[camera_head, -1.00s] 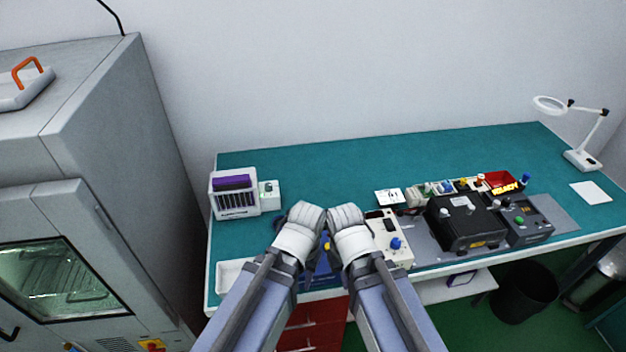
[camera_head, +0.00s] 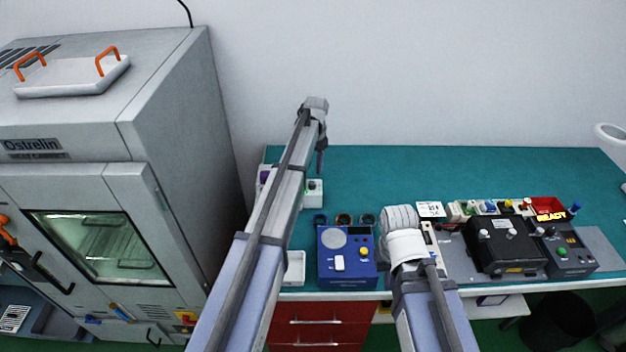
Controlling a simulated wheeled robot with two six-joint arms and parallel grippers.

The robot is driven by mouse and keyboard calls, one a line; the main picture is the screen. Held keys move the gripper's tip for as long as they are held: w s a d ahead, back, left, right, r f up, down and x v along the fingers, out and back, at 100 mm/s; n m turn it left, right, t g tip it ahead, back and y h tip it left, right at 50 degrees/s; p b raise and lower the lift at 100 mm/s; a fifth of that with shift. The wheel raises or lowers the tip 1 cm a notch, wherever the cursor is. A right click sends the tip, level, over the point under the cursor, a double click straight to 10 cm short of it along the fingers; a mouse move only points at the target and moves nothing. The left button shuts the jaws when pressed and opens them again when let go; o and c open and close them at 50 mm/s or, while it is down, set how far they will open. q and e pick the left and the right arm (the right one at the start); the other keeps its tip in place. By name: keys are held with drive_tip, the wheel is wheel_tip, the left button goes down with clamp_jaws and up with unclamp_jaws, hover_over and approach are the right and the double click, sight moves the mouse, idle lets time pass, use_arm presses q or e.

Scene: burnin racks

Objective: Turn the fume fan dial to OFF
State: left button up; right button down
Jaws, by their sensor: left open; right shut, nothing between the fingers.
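A small white box with a dark greenish dial (camera_head: 313,186) stands at the left of the bench, beside the white and purple fume unit (camera_head: 264,177). My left arm covers most of that unit. The dial is small and partly covered, so I cannot read its setting. My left gripper (camera_head: 321,168) is open and points down just above and behind the dial box. I cannot tell whether it touches it. My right gripper (camera_head: 399,216) is shut and empty over the bench, right of the blue device. Its fingertips are hard to make out.
A blue device (camera_head: 347,270) with a round grey pad and a white tray (camera_head: 294,268) sit near the front edge. Black devices (camera_head: 505,245) fill the right side. A tall grey oven (camera_head: 180,120) stands left of the bench. The back of the teal bench (camera_head: 440,170) is clear.

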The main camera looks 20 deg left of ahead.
sight(313, 182)
use_arm(q)
drive_tip(key=shift+a+f+b, duration=0.15)
drive_tip(key=shift+f+b, duration=3.7)
drive_tip(key=shift+f, duration=0.1)
drive_tip(key=shift+r, duration=0.1)
drive_tip(key=shift+c, duration=0.2)
clamp_jaws()
